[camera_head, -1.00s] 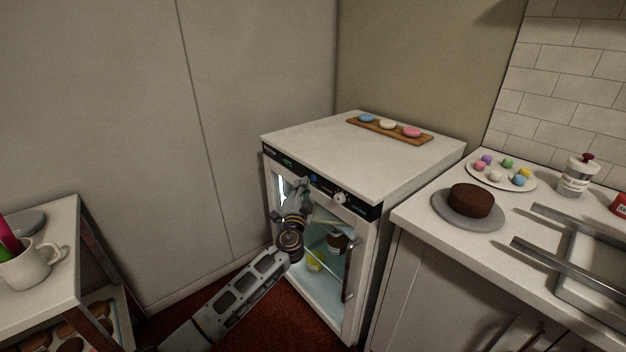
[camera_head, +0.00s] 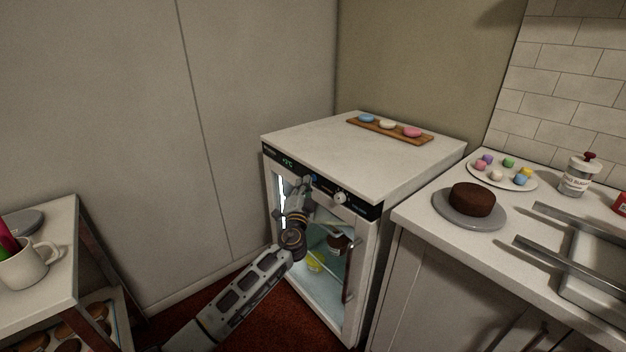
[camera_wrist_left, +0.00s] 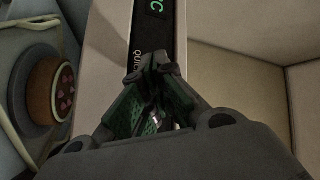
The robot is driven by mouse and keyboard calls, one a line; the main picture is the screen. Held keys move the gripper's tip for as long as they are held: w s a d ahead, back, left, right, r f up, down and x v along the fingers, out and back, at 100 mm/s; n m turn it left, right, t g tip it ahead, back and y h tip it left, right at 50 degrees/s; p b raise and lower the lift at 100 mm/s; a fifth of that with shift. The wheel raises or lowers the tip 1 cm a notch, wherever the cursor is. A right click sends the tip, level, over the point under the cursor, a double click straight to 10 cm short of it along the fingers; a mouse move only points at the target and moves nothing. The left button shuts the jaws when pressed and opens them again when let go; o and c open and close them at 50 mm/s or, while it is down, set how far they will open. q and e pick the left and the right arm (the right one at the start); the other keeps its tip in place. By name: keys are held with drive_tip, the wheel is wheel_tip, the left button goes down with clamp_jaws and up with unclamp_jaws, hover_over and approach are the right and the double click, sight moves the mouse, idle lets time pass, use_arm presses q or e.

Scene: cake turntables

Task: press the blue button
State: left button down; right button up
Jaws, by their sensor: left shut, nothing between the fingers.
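The small white glass-door fridge (camera_head: 345,155) has a black control panel (camera_head: 325,186) along its top front edge. A small blue button (camera_head: 316,178) shows faintly on that panel, between the green display and a round pale knob (camera_head: 339,198). My left gripper (camera_head: 303,184) is shut and empty, with its tips at the panel just left of the button. In the left wrist view the shut fingers (camera_wrist_left: 155,68) are over the panel, below the "°C" display and by the lettering "QUICK". The blue button is not visible there. I cannot tell whether the tips touch the panel. My right gripper is not in view.
A board with macarons (camera_head: 390,129) lies on the fridge. The counter at right holds a chocolate cake (camera_head: 473,199) and a plate of sweets (camera_head: 503,174). A cart with a mug (camera_head: 27,264) stands at left. Inside the fridge, a decorated cake (camera_wrist_left: 52,90) shows.

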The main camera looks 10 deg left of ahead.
use_arm(q)
drive_tip(key=shift+w+d+b, duration=0.25)
drive_tip(key=shift+w+b, duration=0.05)
drive_tip(key=shift+b, duration=0.05)
idle(0.8)
drive_tip(key=shift+s+a, duration=0.1)
idle(0.3)
drive_tip(key=shift+s+a, duration=0.35)
drive_tip(key=shift+s, duration=0.15)
idle(0.4)
drive_tip(key=shift+s+a, duration=0.8)
drive_tip(key=shift+s, duration=0.2)
drive_tip(key=shift+s+a, duration=0.8)
drive_tip(key=shift+s, duration=0.2)
